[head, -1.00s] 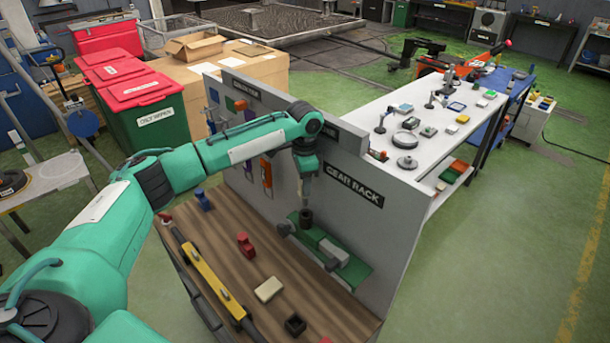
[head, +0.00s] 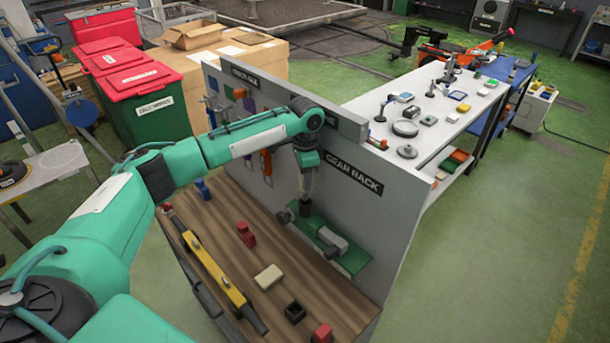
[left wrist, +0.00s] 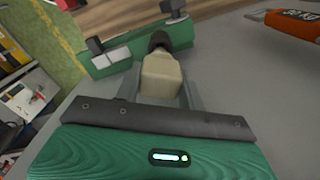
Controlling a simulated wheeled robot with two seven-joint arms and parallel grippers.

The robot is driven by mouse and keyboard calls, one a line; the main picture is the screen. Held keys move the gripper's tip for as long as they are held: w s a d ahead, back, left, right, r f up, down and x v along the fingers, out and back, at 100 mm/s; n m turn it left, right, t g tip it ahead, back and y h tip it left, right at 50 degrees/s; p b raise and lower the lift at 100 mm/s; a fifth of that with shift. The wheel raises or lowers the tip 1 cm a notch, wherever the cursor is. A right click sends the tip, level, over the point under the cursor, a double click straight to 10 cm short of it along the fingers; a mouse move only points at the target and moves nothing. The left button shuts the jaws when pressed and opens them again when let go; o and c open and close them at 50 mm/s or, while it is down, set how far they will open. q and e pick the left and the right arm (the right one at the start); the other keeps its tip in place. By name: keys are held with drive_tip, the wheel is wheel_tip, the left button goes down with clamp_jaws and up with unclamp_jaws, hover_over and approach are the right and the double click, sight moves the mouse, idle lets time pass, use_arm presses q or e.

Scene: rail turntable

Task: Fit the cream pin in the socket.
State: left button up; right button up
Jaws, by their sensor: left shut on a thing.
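My left gripper (head: 306,190) points down in front of the grey panel and is shut on the cream pin. The pin (left wrist: 161,76) is a pale block between the fingers in the left wrist view. Just beyond its end is a dark round piece, apparently the socket (left wrist: 160,41), at the green shelf. In the head view this dark cylinder (head: 305,208) stands at the near left end of the green shelf (head: 355,262), directly below my fingers. The pin lines up with it, but I cannot tell whether its end is inside. My right gripper is not in view.
The upright panel (head: 385,215) is close behind the gripper. A grey clamp (head: 332,238) sits on the shelf. The wooden bench holds a cream block (head: 268,277), a black hollow block (head: 295,312), red pieces (head: 245,234) and a yellow level (head: 213,274). An orange tool (left wrist: 295,24) hangs on the panel.

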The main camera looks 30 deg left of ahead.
use_arm(q)
drive_tip(key=shift+r, duration=0.1)
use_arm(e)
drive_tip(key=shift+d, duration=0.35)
use_arm(q)
drive_tip(key=shift+f, duration=0.25)
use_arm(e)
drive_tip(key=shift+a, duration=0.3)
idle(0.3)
use_arm(q)
drive_tip(key=shift+f+b, duration=0.3)
drive_tip(key=shift+f, duration=0.95)
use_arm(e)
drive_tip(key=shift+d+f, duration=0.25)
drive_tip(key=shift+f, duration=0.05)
use_arm(q)
drive_tip(key=shift+f+b, duration=0.3)
drive_tip(key=shift+f, duration=0.95)
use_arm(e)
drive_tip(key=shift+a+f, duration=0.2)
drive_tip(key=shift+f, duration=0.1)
use_arm(q)
drive_tip(key=o, duration=1.3)
drive_tip(key=shift+c, duration=0.2)
